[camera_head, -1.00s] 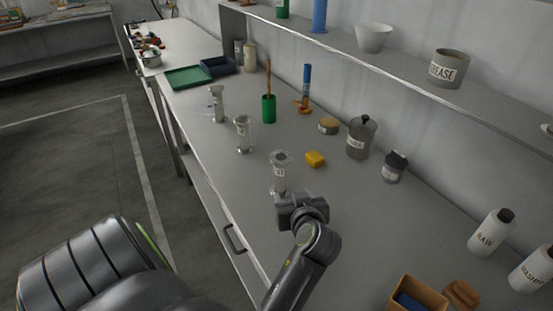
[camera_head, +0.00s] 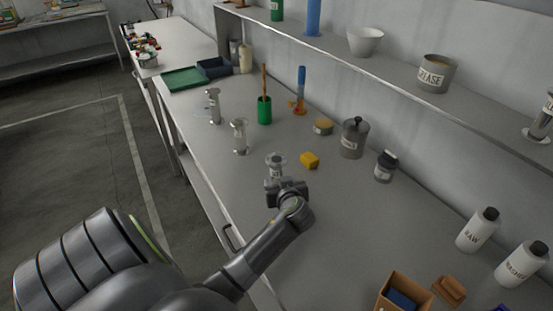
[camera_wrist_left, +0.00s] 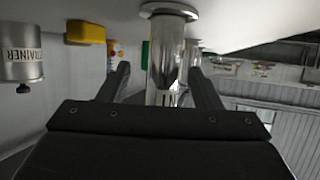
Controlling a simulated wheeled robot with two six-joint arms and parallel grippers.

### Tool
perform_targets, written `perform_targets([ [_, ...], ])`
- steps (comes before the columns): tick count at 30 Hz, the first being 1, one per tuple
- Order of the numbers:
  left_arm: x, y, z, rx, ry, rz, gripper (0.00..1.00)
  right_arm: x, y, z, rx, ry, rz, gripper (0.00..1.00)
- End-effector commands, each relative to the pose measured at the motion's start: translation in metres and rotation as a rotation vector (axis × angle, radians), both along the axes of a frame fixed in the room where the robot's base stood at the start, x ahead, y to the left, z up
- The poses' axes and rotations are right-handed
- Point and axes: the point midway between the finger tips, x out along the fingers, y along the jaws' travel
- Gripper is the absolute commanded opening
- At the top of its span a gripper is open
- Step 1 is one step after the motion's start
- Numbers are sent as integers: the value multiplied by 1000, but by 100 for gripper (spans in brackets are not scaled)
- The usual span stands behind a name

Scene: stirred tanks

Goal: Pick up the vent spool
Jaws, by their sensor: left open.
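The nearest (camera_head: 275,163) is upright just beyond my left gripper (camera_head: 282,183). A farther one (camera_head: 240,137) and the farthest (camera_head: 214,106) stand in a line behind it. Their labels are too small to read, so I cannot tell which is the vent spool. In the left wrist view the near spool (camera_wrist_left: 166,50) appears upside down between the two fingers of my left gripper (camera_wrist_left: 158,75), which are open. Its label is only partly visible. I cannot see the right gripper.
A green cup (camera_head: 264,110) stands behind. An orange-brown box (camera_head: 404,292) is near the front. The central right bench is clear.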

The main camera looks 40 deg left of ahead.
Motion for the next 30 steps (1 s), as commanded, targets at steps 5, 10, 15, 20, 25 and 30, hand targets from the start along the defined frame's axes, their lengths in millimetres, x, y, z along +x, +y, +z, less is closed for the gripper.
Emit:
perform_targets([
  [5, 4, 8, -2, 2, 1, -1, 58, 0, -4, 7, -5, 0, 1, 66],
  [10, 12, 25, -10, 3, 3, 0, 58, 0, -8, 19, -10, 1, 3, 66],
  [15, 21, 37, -18, 1, 0, -1, 58, -1, -10, 22, -12, 1, 4, 66],
  [20, 24, 42, -22, 0, 0, -1, 58, -1, -10, 22, -12, 1, 4, 66],
  [25, 24, 42, -22, 0, 0, -1, 58, -1, -10, 22, -12, 2, 4, 66],
  [30, 24, 42, -22, 0, 0, -1, 41, -1, -9, 22, -11, 2, 4, 66],
])
